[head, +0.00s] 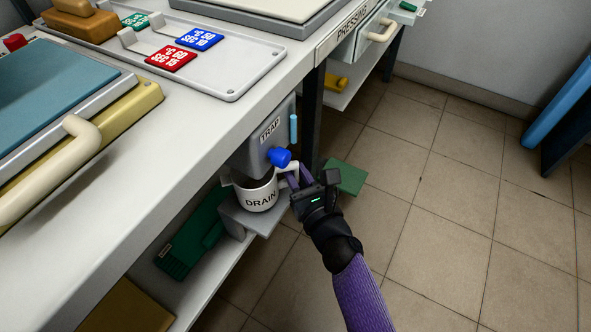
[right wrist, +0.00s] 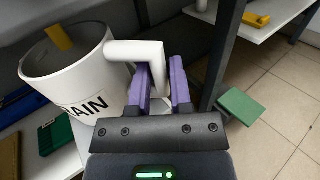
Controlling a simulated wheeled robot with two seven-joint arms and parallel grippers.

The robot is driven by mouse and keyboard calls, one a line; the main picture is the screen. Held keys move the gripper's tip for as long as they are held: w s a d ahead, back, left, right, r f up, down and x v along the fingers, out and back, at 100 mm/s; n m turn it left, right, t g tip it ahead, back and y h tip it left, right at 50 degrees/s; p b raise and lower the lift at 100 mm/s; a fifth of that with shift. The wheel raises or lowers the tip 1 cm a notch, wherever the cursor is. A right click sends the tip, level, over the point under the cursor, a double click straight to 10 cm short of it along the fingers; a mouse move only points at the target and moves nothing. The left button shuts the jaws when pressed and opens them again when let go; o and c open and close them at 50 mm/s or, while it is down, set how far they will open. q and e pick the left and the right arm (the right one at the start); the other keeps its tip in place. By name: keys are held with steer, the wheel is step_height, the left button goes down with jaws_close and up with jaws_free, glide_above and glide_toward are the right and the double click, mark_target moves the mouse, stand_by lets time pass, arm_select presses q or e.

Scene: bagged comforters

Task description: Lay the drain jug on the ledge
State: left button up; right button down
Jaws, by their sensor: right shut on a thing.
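The drain jug (head: 262,197) is a white cup lettered "DRAIN" with a white side handle. It is upright over the small grey ledge (head: 243,219), below the grey trap box (head: 266,137) and its blue knob (head: 279,156). Whether it touches the ledge I cannot tell. My right gripper (head: 293,176) is shut on the jug's handle from the right. In the right wrist view the jug (right wrist: 75,72) is at the left, its handle (right wrist: 140,52) between the purple fingers (right wrist: 160,88). My left gripper is not in view.
The white worktop (head: 215,115) stands above, with a tray of number tags (head: 165,45). A lower shelf (head: 210,275) holds a green item (head: 190,240). A dark table leg (head: 311,115) and a green plate (head: 347,178) are close by.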

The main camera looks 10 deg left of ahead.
steer(key=shift+f, duration=0.5)
steer(key=shift+r, duration=0.1)
steer(key=shift+f+b, duration=0.55)
steer(key=shift+f, duration=0.05)
jaws_free()
stand_by(0.3)
steer(key=shift+s+d+r+p, duration=0.35)
steer(key=shift+s+p, duration=0.05)
steer(key=shift+p, duration=0.1)
steer(key=shift+s+d+r+p, duration=0.4)
steer(key=shift+s+d+p, duration=0.15)
steer(key=shift+s+p, duration=0.25)
steer(key=shift+s+d+r+p, duration=0.35)
steer(key=shift+s+d+p, duration=0.2)
steer(key=shift+s, duration=0.3)
